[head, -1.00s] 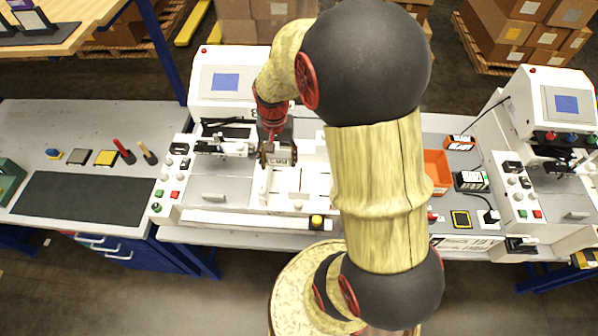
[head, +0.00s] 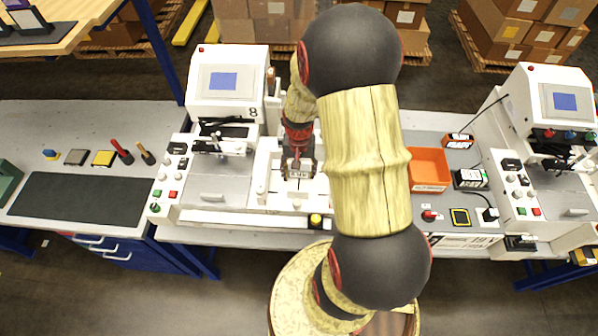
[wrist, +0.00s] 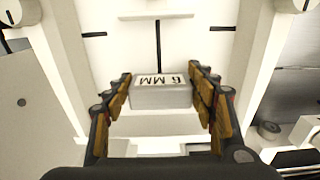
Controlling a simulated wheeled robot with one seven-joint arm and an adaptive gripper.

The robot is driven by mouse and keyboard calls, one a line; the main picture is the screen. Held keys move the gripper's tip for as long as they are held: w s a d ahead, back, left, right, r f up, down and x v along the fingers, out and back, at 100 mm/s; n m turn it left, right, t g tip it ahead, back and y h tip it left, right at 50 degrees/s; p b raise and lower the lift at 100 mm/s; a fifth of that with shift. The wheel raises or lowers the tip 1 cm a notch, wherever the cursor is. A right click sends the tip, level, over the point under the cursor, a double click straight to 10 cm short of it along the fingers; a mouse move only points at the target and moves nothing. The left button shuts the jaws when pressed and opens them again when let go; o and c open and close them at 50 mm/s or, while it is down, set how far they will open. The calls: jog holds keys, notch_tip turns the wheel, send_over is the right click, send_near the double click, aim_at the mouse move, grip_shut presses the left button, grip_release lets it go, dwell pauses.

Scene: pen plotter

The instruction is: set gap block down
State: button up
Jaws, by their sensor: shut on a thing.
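The gap block is a small pale grey block (wrist: 162,96) in the wrist view, with dark lettering that looks like "6 MM" seen upside down. My gripper (wrist: 162,100) is shut on it, one finger against each side. In the head view my gripper (head: 299,168) hangs over the white bed of the middle machine (head: 275,200), with the block (head: 298,174) at its tip. The white surface with dark line marks (wrist: 157,45) lies below and beyond the block. I cannot tell whether the block touches it.
White rails flank the bed. The left machine's screen unit (head: 222,82) stands at the back left. An orange bin (head: 429,170) and small devices sit to the right. A dark mat (head: 85,197) and hand tools lie on the left bench.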

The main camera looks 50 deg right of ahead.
jog(key=shift+f, duration=0.15)
jog(key=o, duration=1.3)
notch_tip(320, 180, up, 12)
jog(key=a+r+n+t, duration=0.2)
jog(key=a+r+n, duration=0.2)
jog(key=a+r, duration=0.85)
jog(key=s+a+r+n+t, duration=0.3)
jog(key=s+a+r+n, duration=0.2)
jog(key=a, duration=0.5)
notch_tip(320, 180, up, 4)
jog(key=s, duration=0.2)
jog(key=shift+s+f+n+t+p, duration=0.2)
jog(key=shift+s+n+t+p, duration=0.1)
jog(key=shift+n+p, duration=0.1)
jog(key=shift+a, duration=0.1)
